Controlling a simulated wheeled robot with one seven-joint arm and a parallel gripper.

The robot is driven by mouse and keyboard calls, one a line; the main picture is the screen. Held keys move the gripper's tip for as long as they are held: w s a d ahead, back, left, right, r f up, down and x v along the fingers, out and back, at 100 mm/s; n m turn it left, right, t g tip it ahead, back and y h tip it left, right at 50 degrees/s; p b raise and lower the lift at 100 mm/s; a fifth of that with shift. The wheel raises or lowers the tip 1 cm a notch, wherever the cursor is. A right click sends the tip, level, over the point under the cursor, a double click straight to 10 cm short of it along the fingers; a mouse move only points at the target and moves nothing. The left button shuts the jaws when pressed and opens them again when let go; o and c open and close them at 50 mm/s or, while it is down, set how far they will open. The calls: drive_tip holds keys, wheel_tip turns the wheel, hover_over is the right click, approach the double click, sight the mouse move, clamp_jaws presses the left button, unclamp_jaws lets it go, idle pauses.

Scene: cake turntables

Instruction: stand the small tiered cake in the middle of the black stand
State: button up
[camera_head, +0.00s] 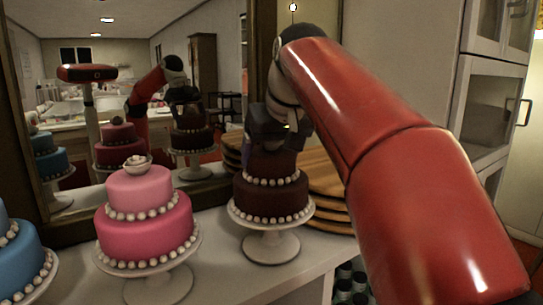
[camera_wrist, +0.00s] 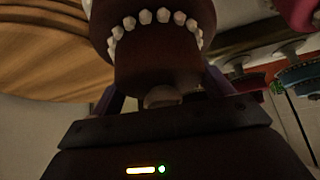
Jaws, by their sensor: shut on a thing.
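A dark brown tiered cake (camera_head: 271,197) with white pearl borders is at the white pedestal stand (camera_head: 270,243) right of the pink cake. Its base appears to rest on that stand's plate. My gripper (camera_head: 271,140) is above the cake and shut on its upper tier. In the wrist view the brown cake (camera_wrist: 160,62) fills the space between the fingers of my gripper (camera_wrist: 162,85), with a small pale topper near the palm. I see no black stand in either view.
A pink tiered cake (camera_head: 148,217) on a white stand is left of the brown one. A blue cake (camera_head: 18,262) is cut off at the left edge. Round wooden boards (camera_head: 325,187) are stacked behind right. A large mirror (camera_head: 60,110) stands behind the cakes.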

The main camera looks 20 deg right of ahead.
drive_tip(key=shift+f, duration=0.1)
drive_tip(key=shift+f, duration=0.1)
drive_tip(key=o, duration=1.9)
